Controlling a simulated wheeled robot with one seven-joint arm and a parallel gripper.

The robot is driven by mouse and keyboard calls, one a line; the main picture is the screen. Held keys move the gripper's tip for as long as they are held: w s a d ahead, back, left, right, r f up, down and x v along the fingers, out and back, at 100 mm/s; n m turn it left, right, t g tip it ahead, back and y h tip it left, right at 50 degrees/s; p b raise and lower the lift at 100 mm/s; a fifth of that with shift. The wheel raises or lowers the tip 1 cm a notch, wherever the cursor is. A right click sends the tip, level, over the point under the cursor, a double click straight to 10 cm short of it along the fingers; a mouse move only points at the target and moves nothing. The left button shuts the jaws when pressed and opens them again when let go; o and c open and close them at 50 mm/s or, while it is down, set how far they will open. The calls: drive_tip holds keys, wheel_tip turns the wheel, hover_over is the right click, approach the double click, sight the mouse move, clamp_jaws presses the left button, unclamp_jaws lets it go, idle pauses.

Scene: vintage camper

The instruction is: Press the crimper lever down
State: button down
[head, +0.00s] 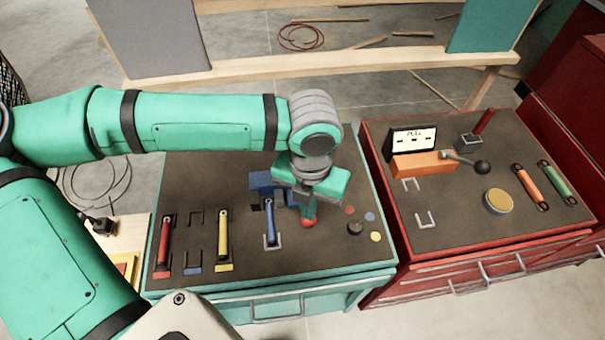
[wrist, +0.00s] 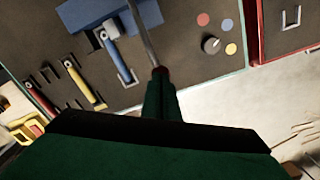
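The crimper is a blue block (head: 262,181) on the dark top of the teal cabinet, and it also shows in the wrist view (wrist: 88,14). Its lever is a thin metal rod (wrist: 142,35) that ends in a red knob (head: 308,223). In the head view my gripper (head: 309,208) hides most of the rod and part of the block. My gripper points down with its fingertips right at the knob. In the wrist view the fingers (wrist: 161,88) are together, with the dark red knob (wrist: 160,71) just beyond their tips. I cannot tell whether they touch it.
Blue (head: 269,222), yellow (head: 223,235) and red (head: 164,241) handled tools lie left of the knob. A black dial (head: 355,228) and coloured discs are to the right. The red cabinet (head: 450,241) beside it holds an orange device (head: 422,165) with a black-balled lever.

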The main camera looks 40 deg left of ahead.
drive_tip(key=shift+f, duration=0.2)
wheel_tip(320, 180, up, 14)
idle(1.8)
idle(0.5)
